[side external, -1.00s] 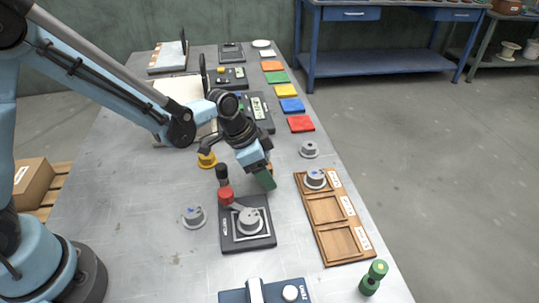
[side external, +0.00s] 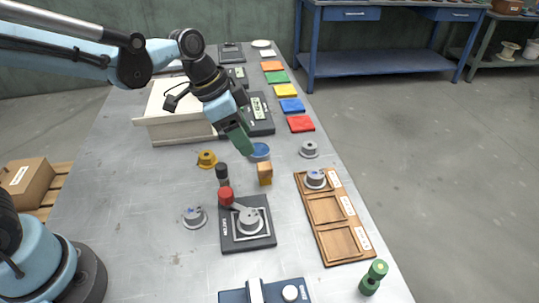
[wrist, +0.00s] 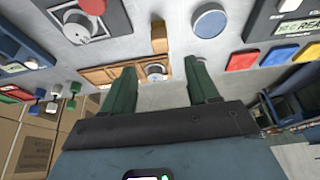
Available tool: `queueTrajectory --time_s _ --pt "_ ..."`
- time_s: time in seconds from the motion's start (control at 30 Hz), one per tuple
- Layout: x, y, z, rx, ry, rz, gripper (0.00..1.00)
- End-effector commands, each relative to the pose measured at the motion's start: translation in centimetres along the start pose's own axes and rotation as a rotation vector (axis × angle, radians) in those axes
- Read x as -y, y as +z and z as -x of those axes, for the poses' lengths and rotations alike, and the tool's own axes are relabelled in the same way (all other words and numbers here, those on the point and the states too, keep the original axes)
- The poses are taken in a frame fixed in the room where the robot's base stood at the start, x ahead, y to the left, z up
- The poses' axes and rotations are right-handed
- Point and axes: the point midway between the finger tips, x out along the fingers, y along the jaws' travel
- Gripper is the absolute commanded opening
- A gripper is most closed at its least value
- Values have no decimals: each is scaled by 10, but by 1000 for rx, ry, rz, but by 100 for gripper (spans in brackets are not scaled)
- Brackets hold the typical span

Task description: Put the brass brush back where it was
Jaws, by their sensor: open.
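A small upright block with an orange-tan top and a darker yellow lower part, which looks like the brass brush (side external: 265,173), stands on the grey table behind the dark fixture plate. It also shows in the wrist view (wrist: 159,38), beyond the fingertips. My gripper (side external: 244,147) has green fingers and is above and to the left of the brush, clear of it. In the wrist view the fingers (wrist: 158,75) are spread apart with nothing between them.
A dark fixture (side external: 232,238) with a grey spool and a red-knobbed lever stands in front of the brush. A blue disc (side external: 259,152) is just behind it. A wooden tray (side external: 325,238) lies right. A cream box (side external: 165,131) stands left of my gripper.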

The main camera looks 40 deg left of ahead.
Motion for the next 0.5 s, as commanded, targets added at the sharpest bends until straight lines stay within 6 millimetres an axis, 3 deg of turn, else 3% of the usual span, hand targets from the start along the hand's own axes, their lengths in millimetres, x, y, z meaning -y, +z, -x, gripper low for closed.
queueTrajectory --time_s 0.23,0.5 --pt "1 20 24 -18 -67 114 59" --pt "1 77 63 -100 -246 428 59"
